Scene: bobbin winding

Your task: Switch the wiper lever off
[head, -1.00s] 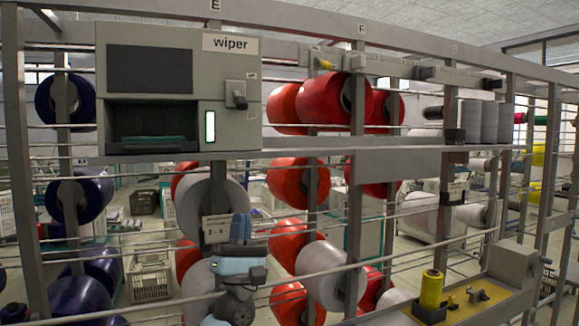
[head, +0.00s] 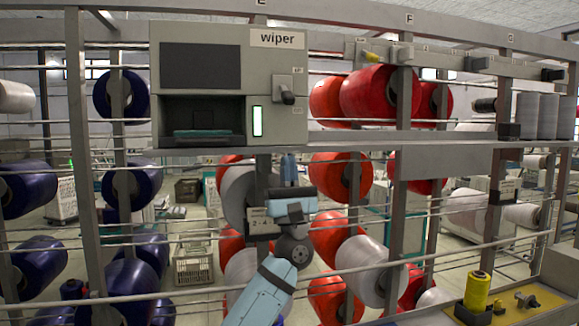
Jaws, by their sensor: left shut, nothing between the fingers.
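The wiper box (head: 227,85) is a grey unit labelled "wiper" on the rack's shelf, with a dark screen and a dark recess. Its lever (head: 287,97) sits on the right of the front face, with the dark knob tilted down and toward me. Small labels above and below the lever are too small to read. An upright indicator (head: 257,121) on the box glows whitish green. My left gripper (head: 288,158) is shut and empty, pointing up below the box and lever, apart from both. My right gripper is out of view.
The shelf edge (head: 350,146) and horizontal rods cross the rack near my left gripper. Red spools (head: 341,178) and blue spools (head: 122,95) hang behind. A yellow spool (head: 478,291) stands on a yellow tray at lower right.

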